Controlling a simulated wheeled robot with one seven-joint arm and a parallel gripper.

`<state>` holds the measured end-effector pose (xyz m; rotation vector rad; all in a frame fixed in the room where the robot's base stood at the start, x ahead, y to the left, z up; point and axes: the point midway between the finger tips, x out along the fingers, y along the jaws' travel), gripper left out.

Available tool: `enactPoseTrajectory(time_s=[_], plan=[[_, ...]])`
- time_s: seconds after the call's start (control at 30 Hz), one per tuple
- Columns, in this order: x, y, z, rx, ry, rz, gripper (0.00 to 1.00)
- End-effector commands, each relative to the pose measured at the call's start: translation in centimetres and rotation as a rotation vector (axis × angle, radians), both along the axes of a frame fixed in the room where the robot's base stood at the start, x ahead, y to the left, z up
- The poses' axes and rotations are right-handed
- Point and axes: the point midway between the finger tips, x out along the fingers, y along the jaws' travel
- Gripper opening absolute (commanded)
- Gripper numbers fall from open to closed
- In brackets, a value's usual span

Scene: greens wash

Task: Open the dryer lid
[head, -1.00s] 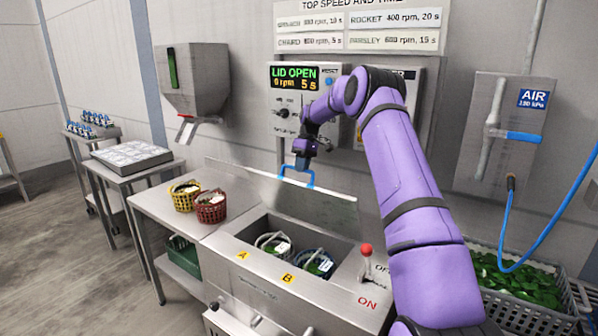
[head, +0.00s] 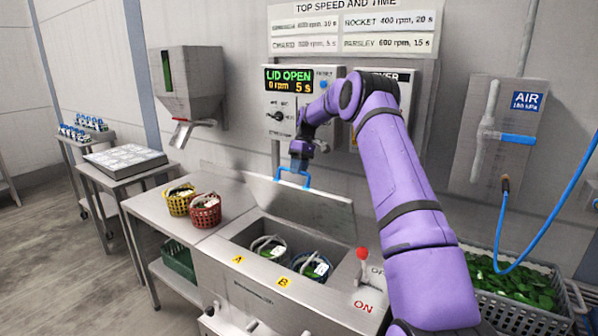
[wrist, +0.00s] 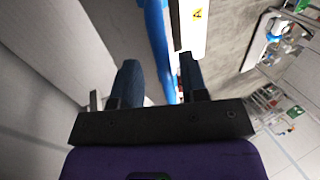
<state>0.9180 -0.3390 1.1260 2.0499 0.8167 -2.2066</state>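The dryer lid (head: 325,207) is a grey metal panel standing raised and tilted back at the rear of the dryer (head: 300,292). Its blue handle (head: 292,180) is on the upper edge. My gripper (head: 299,165) is at the handle. In the wrist view the dark fingers of my gripper (wrist: 160,80) are apart, with the blue handle bar (wrist: 155,35) running between them. A light gap shows beside the bar, near the right finger. The dryer's display (head: 289,80) reads LID OPEN, 0 rpm, 5 s.
The open well holds two baskets, basket A (head: 268,246) and basket B (head: 312,265). A red-knobbed lever (head: 361,254) stands at the right. A yellow basket (head: 178,201) and a red basket (head: 205,212) are on the left table. A crate of greens (head: 495,305) is at the right.

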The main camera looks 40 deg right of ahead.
Motion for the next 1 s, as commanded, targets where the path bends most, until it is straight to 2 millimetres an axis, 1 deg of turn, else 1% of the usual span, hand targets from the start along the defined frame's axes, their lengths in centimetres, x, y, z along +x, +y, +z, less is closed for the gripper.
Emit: enactPoseTrajectory(time_s=[0.2,0.4,0.53,0.77,0.8,0.87,0.9,0.97,1.0], plan=[[0.5,-1.2,3.1,-0.003,-0.004,-0.002,0.40],[0.8,-2.1,5.4,-0.003,-0.002,-0.001,0.40],[0.9,-2.4,6.1,-0.002,0.000,-0.001,0.40],[0.9,-2.4,6.2,-0.001,0.000,-0.001,0.40],[0.9,-2.4,6.2,-0.001,0.000,-0.001,0.38],[0.9,-2.3,6.3,-0.002,0.000,-0.001,0.24],[0.9,-2.2,6.4,-0.004,-0.001,-0.001,0.15],[0.8,-1.8,6.9,-0.010,-0.003,-0.001,0.01],[0.7,-1.4,7.3,-0.015,-0.003,-0.001,0.00]])
